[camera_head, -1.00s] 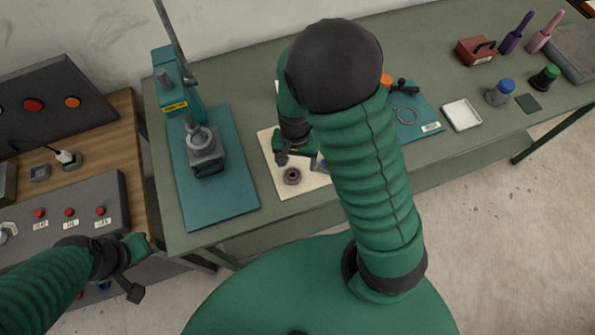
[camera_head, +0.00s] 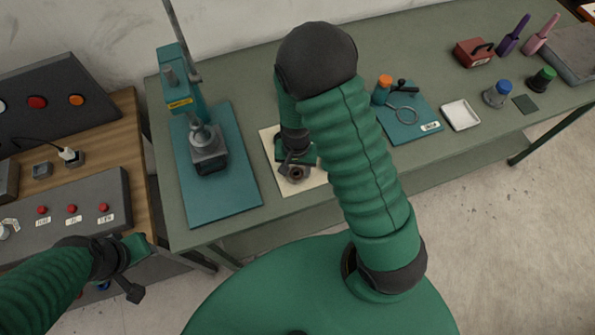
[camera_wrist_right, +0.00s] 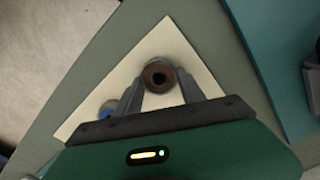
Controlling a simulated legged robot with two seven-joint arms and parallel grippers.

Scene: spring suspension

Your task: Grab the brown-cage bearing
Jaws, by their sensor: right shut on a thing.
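The brown-cage bearing (camera_head: 297,174), a dark ring with a brown inner band, is at the front of the cream mat (camera_head: 313,188). It also shows in the right wrist view (camera_wrist_right: 158,77), between the fingers. My right gripper (camera_head: 292,166) is shut on it, with one finger on each side; the wrist view also shows the gripper (camera_wrist_right: 160,82). I cannot tell whether the bearing still touches the mat. A blue-centred round part (camera_wrist_right: 108,108) lies on the mat, partly hidden by a finger. My left gripper (camera_head: 136,270) is at the lower left, away from the bearing; its jaw gap is unclear.
A teal press (camera_head: 183,95) on a teal base stands left of the mat. To the right are a teal board (camera_head: 427,115) with a ring and orange-topped bottle, a white tray (camera_head: 460,115) and blue-capped and green-capped containers. My right arm hides part of the bench.

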